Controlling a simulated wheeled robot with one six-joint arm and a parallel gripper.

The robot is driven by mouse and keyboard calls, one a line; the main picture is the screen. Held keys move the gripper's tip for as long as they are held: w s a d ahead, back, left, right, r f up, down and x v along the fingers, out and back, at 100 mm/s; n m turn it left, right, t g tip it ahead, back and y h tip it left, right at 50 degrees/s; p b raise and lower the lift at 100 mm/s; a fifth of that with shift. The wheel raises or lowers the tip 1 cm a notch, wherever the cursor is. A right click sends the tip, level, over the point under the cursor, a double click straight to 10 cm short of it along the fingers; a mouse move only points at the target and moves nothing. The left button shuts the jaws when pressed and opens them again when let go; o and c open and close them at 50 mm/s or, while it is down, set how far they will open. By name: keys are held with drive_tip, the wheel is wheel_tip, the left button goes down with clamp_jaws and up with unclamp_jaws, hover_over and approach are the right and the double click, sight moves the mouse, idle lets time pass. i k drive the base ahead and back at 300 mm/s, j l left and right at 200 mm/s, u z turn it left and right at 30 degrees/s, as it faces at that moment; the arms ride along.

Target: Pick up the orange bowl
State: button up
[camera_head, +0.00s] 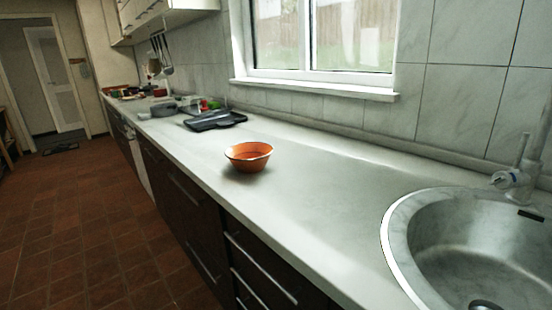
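An orange bowl (249,161) with a pale rim stands upright on the light countertop (310,205), near its front edge and a little left of the picture's middle. Its inside looks orange and empty. My gripper does not show in the camera view, so I cannot see whether it is open or shut or how far it is from the bowl.
A round metal sink (470,250) with a tap (517,172) is at the right. A dark tray (215,120) lies behind the bowl, with several items farther along the counter. A tiled wall and window rise behind.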

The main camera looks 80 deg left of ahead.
sight(248, 158)
drive_tip(key=u, duration=2.3)
